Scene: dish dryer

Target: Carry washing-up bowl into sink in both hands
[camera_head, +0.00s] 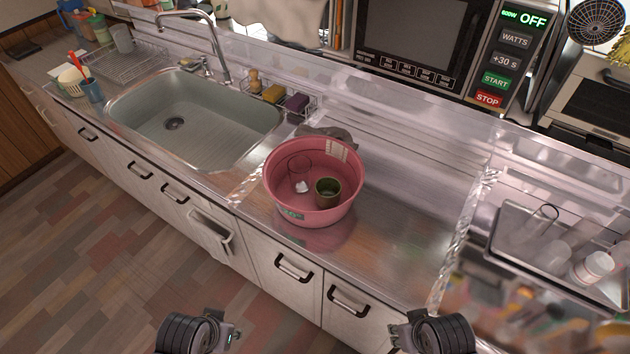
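The pink washing-up bowl (283,213) stands upright on the steel counter, to the right of the sink. It holds a dark green cup (328,192), a small white piece (302,187) and what looks like a clear glass. The sink (185,128) is a wide steel basin and looks empty, with its drain showing. My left gripper (228,338) and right gripper (398,336) are at the bottom edge, in front of the counter and apart from the bowl. Their fingers are mostly cut off or hidden, so I cannot tell their opening.
A tap (222,50) arches over the sink's back edge. A wire caddy with sponges (296,102) stands between sink and bowl at the back. A blue cup (92,90) is left of the sink. A tray of glasses (500,240) is at right. Counter right of the bowl is clear.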

